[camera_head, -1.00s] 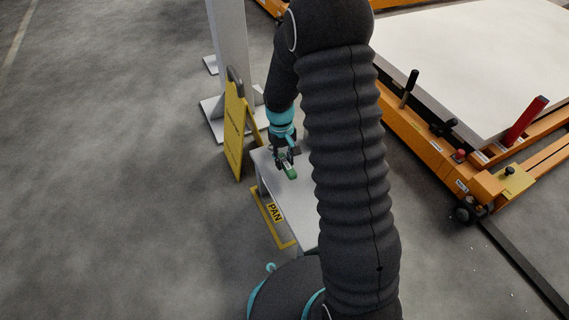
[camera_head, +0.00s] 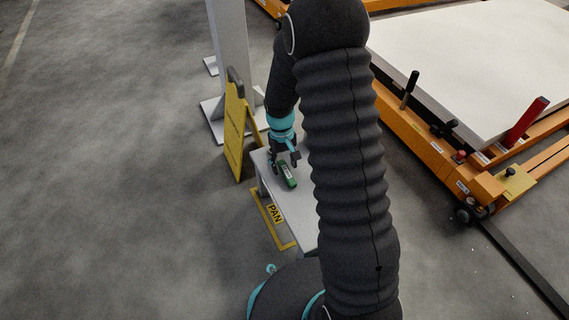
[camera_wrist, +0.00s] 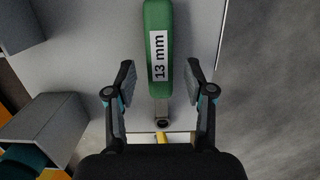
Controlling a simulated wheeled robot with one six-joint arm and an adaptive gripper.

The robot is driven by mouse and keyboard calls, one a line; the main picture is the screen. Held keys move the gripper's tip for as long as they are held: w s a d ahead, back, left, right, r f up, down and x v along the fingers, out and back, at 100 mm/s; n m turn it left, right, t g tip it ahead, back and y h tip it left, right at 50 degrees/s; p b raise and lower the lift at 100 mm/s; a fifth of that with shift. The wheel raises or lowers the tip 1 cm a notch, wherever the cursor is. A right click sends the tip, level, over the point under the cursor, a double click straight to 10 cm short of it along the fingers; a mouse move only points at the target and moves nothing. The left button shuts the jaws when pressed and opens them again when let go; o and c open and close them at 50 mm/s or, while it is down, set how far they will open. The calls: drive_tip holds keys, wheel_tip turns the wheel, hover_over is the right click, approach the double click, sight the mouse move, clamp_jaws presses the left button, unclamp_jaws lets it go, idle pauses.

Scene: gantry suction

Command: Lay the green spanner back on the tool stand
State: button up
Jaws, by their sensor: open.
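The green spanner (camera_head: 287,174) lies on the grey top of the tool stand (camera_head: 298,208) in the head view. In the wrist view the spanner (camera_wrist: 157,50) has a white "13 mm" label and a metal end pointing toward my gripper. My gripper (camera_wrist: 159,82) is open, with one finger on each side of the spanner and a gap on both sides. In the head view my gripper (camera_head: 285,160) is just above the far end of the stand.
A yellow folding sign (camera_head: 234,130) stands close to the left of the stand, beside a grey post (camera_head: 232,50). An orange lift cart (camera_head: 430,150) with a white panel (camera_head: 480,60) is at the right. Floor at the left is clear.

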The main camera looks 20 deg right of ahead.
sight(282, 163)
wheel_tip(282, 163, up, 12)
drive_tip(key=w+p, duration=0.2)
drive_tip(key=s+r+m+t, duration=0.1)
drive_tip(key=s+r+t, duration=0.1)
drive_tip(key=s+r, duration=0.5)
drive_tip(key=s+r+t, duration=0.1)
drive_tip(key=s+r, duration=0.3)
drive_tip(key=r, duration=0.5)
drive_tip(key=s+r+m+t, duration=0.1)
drive_tip(key=s+r+t, duration=0.3)
drive_tip(key=s, duration=1.1)
drive_tip(key=shift+r, duration=0.5)
